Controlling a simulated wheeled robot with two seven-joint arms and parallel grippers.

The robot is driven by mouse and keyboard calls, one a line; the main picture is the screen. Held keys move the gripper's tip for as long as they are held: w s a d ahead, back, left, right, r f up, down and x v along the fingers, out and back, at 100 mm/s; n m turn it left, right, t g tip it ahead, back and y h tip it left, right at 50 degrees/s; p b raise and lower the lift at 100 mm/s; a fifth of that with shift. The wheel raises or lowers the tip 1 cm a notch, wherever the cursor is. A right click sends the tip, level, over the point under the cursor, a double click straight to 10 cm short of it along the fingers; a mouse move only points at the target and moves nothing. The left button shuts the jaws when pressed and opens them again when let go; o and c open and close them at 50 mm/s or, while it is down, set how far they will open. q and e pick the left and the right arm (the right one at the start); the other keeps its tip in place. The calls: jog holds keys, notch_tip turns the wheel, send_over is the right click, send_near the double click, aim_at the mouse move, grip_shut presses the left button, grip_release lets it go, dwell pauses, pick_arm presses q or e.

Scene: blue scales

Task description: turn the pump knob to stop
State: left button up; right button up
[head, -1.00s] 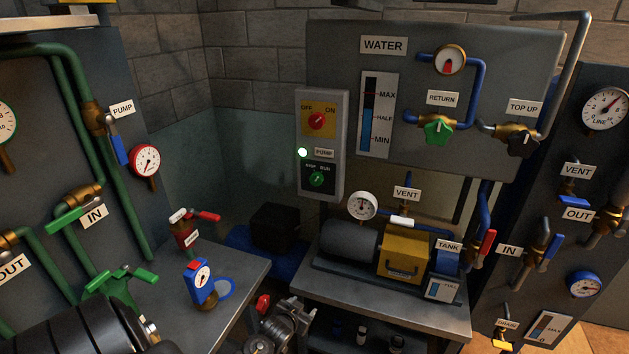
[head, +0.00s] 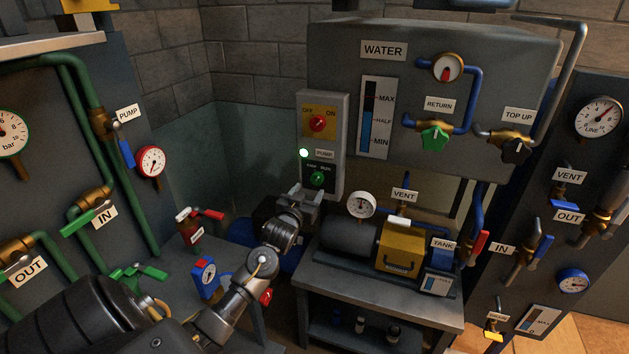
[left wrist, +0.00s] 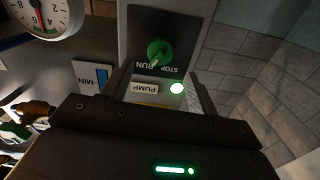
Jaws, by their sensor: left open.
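The green pump knob (head: 317,178) is on the grey pump panel (head: 337,130), under the STOP and RUN labels. It also shows in the left wrist view (left wrist: 159,52), where its pale mark points towards RUN. My right gripper is not in view.
A red OFF/ON knob (head: 317,123) sits higher on the same panel. The water board (head: 500,70) with valves and pipes is to the right. A pump motor (head: 350,240) on a grey bench stands below right.

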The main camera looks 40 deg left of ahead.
aim_at(314, 181)
pick_arm(q)
jog(key=shift+p+x, duration=0.55)
jog(key=shift+x, duration=2.65)
jog(key=c, duration=1)
jog(key=n+p, duration=0.1)
jog(key=n, duration=0.5)
jog(key=n+p, duration=0.1)
jog(key=n, duration=0.4)
jog(key=shift+s+a+n, duration=0.1)
jog(key=shift+n, duration=0.3)
